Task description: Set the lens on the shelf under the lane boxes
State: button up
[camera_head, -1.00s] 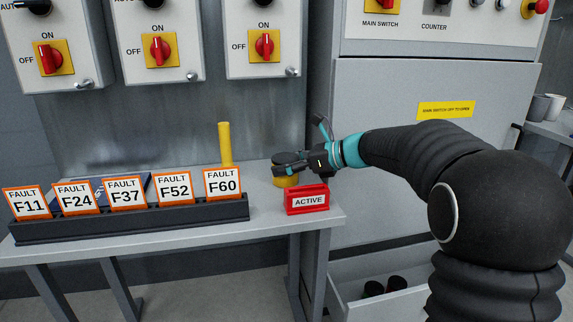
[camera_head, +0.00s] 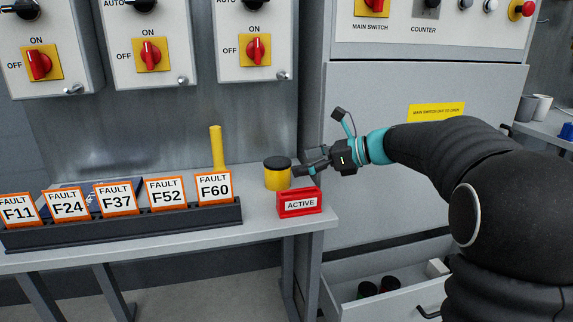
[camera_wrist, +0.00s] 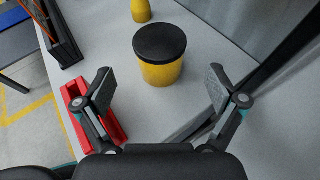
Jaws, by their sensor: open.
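A yellow cylinder with a black top (camera_head: 278,174), which looks like the lens, stands upright on the grey shelf (camera_head: 262,214) near its right end. The shelf is below the lane boxes (camera_head: 252,40), which have red ON/OFF switches. My gripper (camera_head: 320,142) is open and empty just right of the cylinder. In the wrist view the cylinder (camera_wrist: 160,70) stands ahead, between and beyond the spread fingers (camera_wrist: 160,88), with clear space around it.
A red ACTIVE sign holder (camera_head: 299,203) stands in front of the cylinder. A dark rack of FAULT cards (camera_head: 130,228) and a yellow upright post (camera_head: 217,148) are to the left. A grey cabinet (camera_head: 375,95) and its open drawer (camera_head: 400,295) are at right.

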aim_at(309, 196)
jog(key=v, duration=0.5)
jog(key=s+f+n+h, duration=0.1)
jog(key=s, duration=0.2)
jog(key=s+n+h, duration=0.1)
jog(key=s+n, duration=0.1)
jog(key=s, duration=0.1)
jog(key=s+a+f+n+h, duration=0.1)
jog(key=s, duration=0.2)
jog(key=shift+s+f+n+g, duration=0.3)
jog(key=shift+n+g, duration=0.1)
jog(key=s+d+f+n+h, duration=0.3)
jog(key=s+n, duration=0.2)
jog(key=s, duration=0.2)
jog(key=s+d+f+n+t+h, duration=0.1)
jog(key=s+d+f+n+h, duration=0.2)
jog(key=s+n, duration=0.3)
jog(key=s+d+f+n+t+h, duration=0.1)
jog(key=s+d+f+n+h, duration=0.3)
jog(key=s, duration=0.6)
jog(key=shift+f+n, duration=0.6)
jog(key=shift+n, duration=0.3)
jog(key=shift+c, duration=0.3)
